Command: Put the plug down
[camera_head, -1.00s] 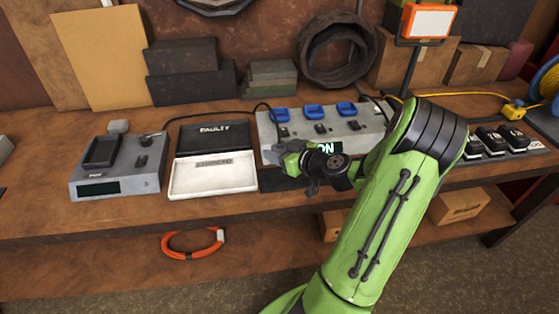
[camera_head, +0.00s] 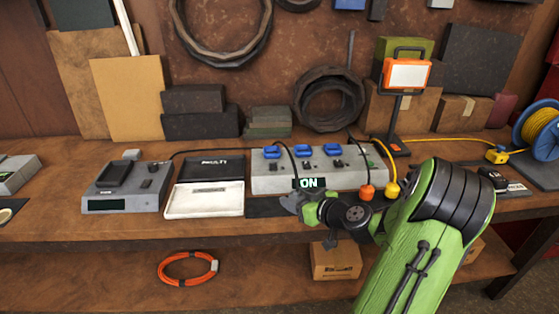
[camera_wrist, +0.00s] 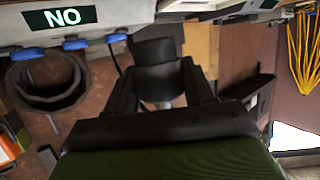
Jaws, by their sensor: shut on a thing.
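My gripper (camera_head: 292,204) is low in front of the grey power strip (camera_head: 262,182), by its left part. In the wrist view my gripper (camera_wrist: 160,88) is shut on a dark plug (camera_wrist: 157,52), which sits between the two black fingers. The plug itself is hard to make out in the head view. A black cord (camera_head: 284,144) arches over the strip's left end and drops toward my gripper. The strip has three blue switches and a lit ON display (camera_head: 308,183); the display also shows upside down in the wrist view (camera_wrist: 60,18).
Left of the strip are an open white-and-black case (camera_head: 205,201) and a grey tester (camera_head: 128,200). An orange plug (camera_head: 367,191) and a yellow plug (camera_head: 391,187) hang at the strip's right. A work lamp (camera_head: 407,74) stands behind. The bench front (camera_head: 180,229) is mostly bare.

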